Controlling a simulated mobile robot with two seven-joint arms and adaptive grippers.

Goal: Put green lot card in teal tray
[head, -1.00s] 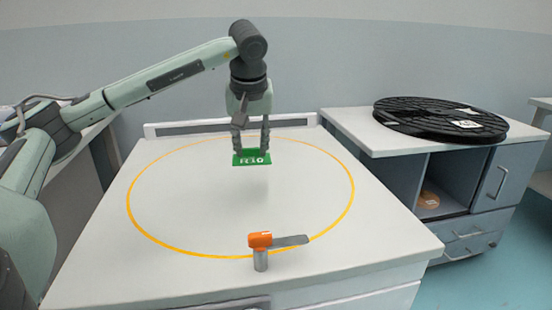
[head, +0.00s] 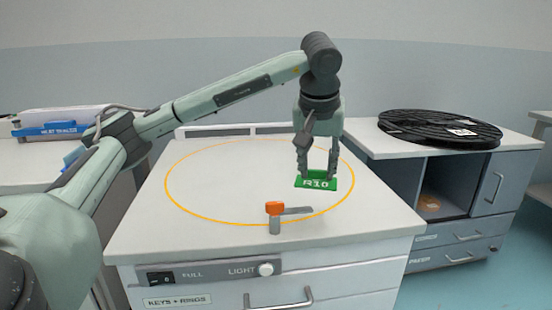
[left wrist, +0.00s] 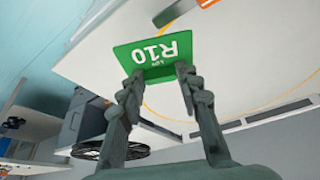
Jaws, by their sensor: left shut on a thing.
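The green lot card (head: 316,180), marked R10, is held above the white table at the right part of the yellow ring. My left gripper (head: 317,172) is shut on the card and points down. In the left wrist view the card (left wrist: 155,55) sits between the fingertips (left wrist: 158,75) with its lettered face showing. I see no tray that is clearly teal in these frames. My right gripper is not in view.
A black reel (head: 440,128) lies on the cabinet at right. A blue-fronted item (head: 50,130) lies on the left surface. The ring's middle is clear.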

